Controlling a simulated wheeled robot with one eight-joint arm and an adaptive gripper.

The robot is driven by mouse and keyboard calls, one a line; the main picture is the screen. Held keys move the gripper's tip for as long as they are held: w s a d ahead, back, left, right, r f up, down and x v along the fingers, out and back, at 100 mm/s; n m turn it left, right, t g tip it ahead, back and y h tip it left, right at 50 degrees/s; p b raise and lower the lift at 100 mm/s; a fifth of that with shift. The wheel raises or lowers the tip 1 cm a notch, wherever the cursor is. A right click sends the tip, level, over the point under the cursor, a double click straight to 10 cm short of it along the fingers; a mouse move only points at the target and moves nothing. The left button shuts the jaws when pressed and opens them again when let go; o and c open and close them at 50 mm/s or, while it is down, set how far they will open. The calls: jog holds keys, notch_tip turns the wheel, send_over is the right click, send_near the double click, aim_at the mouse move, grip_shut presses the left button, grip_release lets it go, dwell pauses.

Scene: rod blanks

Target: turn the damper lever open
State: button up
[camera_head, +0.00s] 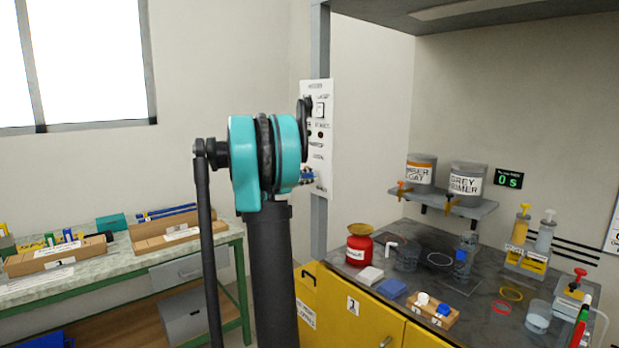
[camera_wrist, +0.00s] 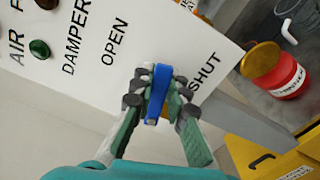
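The blue damper lever (camera_wrist: 157,96) is on a white panel (camera_wrist: 225,45) in the wrist view, between the printed words OPEN and SHUT. My gripper (camera_wrist: 159,90) has its grey and green fingers on either side of the lever. The fingertips appear to press against it from both sides. In the head view, my gripper (camera_head: 308,176) is at the low part of the panel (camera_head: 319,100), mostly hidden behind my teal arm joint. The lever's pivot is partly covered by the fingers.
A yellow cabinet (camera_head: 360,325) with a dark worktop stands right of the panel, bearing a red can (camera_head: 360,250), trays and jars. A shelf (camera_head: 445,203) holds two grey tins. A green-framed bench (camera_head: 60,290) with boxes is at left. A grey post (camera_head: 320,225) runs behind the panel.

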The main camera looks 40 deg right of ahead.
aim_at(310, 163)
grip_shut()
jog(key=shift+r, duration=0.1)
jog(key=n, duration=0.2)
jog(key=r+n, duration=0.1)
jog(key=shift+w+r+n, duration=0.1)
jog(key=shift+w+n, duration=0.25)
jog(key=shift+n, duration=0.05)
jog(key=n, duration=0.1)
jog(key=w+r+n, duration=0.1)
jog(key=n, duration=0.1)
jog(key=shift+a+n, duration=0.1)
jog(key=shift+n, duration=0.2)
jog(key=n, duration=0.1)
jog(key=w+n, duration=0.1)
jog(key=n, duration=0.1)
jog(key=shift+w+r+n, duration=0.15)
jog(key=shift+r+n, duration=0.15)
jog(key=shift+r, duration=0.05)
jog(key=shift+w+a+r+n, duration=0.1)
jog(key=shift+w+n, duration=0.3)
jog(key=shift+n, duration=0.55)
jog(key=shift+w+n, duration=0.35)
jog(key=shift+n, duration=0.6)
